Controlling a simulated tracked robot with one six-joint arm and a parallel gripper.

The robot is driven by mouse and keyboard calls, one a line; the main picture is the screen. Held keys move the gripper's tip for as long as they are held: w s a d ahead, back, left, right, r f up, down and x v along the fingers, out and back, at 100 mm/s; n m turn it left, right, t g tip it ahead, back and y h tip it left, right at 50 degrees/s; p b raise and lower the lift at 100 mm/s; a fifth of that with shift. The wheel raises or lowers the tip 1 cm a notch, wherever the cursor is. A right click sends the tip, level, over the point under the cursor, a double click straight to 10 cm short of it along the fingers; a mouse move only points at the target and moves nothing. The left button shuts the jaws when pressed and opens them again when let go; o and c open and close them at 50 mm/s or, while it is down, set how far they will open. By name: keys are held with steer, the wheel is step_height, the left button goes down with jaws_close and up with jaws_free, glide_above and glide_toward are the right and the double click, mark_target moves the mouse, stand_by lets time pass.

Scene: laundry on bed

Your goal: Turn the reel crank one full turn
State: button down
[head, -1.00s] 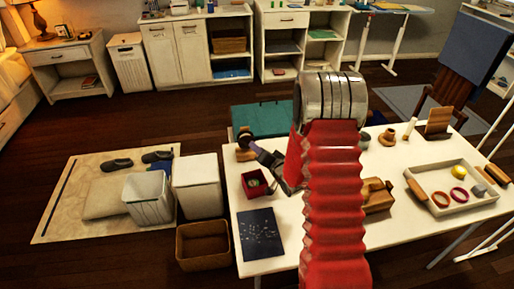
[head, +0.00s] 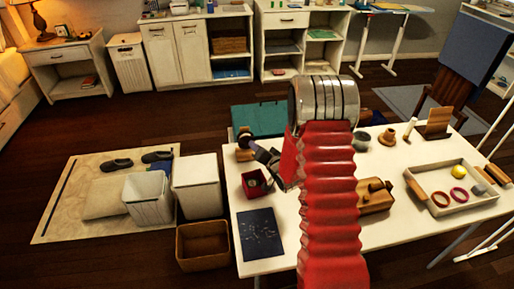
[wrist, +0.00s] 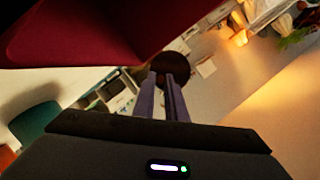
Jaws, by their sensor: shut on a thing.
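My gripper (head: 250,144) is to the left of my red arm, over the table's far left part. Its fingers are shut on a small dark round knob (head: 244,132), which I take to be the crank's handle. In the wrist view the knob is a dark brown disc (wrist: 171,64) at the tips of my two narrow fingers. A wooden piece (head: 245,155), perhaps part of the reel, shows just below the fingers. The rest of the reel and the crank arm are too small or hidden to make out.
On the white table (head: 300,235) are a dark red box (head: 250,190), a dark blue patterned sheet (head: 260,235), a wooden block with a peg (head: 374,204) and a tray (head: 440,208) with rings. My arm hides the table's middle.

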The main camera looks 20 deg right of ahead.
mark_target(245, 140)
steer(key=shift+d, duration=0.35)
steer(key=shift+a, duration=0.2)
steer(key=shift+a+r+n, duration=0.1)
steer(key=shift+n, duration=0.3)
steer(key=a+n+h, duration=0.1)
steer(key=n, duration=0.1)
steer(key=r+n+g+h, duration=0.1)
steer(key=n+h, duration=0.1)
steer(key=n, duration=0.1)
steer(key=a+r+n+h, duration=0.1)
steer(key=n+h, duration=0.1)
steer(key=n, duration=0.1)
steer(key=shift+w+a+g, duration=0.25)
steer(key=shift+a+g, duration=0.1)
steer(key=shift+g, duration=0.05)
steer(key=n+h, duration=0.1)
steer(key=a+n+h, duration=0.1)
steer(key=n+h, duration=0.1)
steer(key=shift+w+a+n, duration=0.1)
steer(key=shift+a+n, duration=0.15)
steer(key=shift+n, duration=0.15)
steer(key=n, duration=0.1)
steer(key=n+h, duration=0.1)
steer(key=n, duration=0.1)
steer(key=a+f+n+t+h, duration=0.1)
steer(key=shift+w+a, duration=0.1)
steer(key=shift+w, duration=0.05)
stand_by(0.7)
